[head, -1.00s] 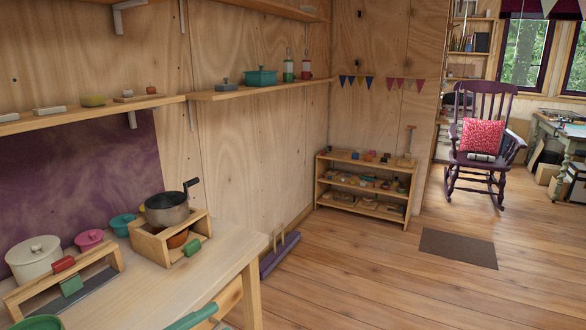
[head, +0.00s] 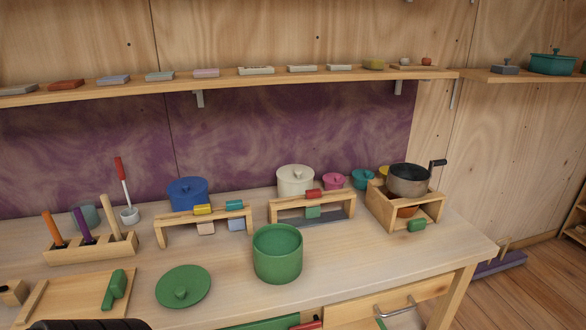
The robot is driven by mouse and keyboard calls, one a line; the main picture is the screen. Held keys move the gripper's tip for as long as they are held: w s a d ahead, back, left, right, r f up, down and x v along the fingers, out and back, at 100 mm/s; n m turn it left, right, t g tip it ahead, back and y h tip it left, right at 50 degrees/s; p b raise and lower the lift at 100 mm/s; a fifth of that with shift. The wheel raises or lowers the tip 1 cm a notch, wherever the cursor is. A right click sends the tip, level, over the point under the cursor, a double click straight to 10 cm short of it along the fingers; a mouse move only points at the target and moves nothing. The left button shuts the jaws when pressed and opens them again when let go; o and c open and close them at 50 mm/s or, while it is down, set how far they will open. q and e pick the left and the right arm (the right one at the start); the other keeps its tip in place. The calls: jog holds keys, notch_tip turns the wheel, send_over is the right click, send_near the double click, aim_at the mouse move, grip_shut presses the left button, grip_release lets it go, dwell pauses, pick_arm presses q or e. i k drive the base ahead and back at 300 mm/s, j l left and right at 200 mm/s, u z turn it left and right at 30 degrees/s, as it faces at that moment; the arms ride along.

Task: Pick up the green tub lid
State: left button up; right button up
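The green tub lid (head: 183,287) is a round green disc with a small knob on top. It lies flat on the wooden table, knob up, at the front left of the green tub (head: 278,254). The tub is open and upright, and a gap separates it from the lid. A dark, ridged shape shows at the bottom left edge, left of and below the lid; I cannot tell what it is. Neither of my grippers can be made out in the head view.
Left of the lid lies a wooden board (head: 63,298) with a green mallet-like piece (head: 115,288). A peg rack (head: 90,249) stands behind it. Wooden stands (head: 205,217) with blocks and lidded pots line the back. Bare tabletop (head: 360,260) lies right of the tub.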

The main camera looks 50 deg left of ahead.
aim_at(182, 287)
jog(key=u, duration=2.3)
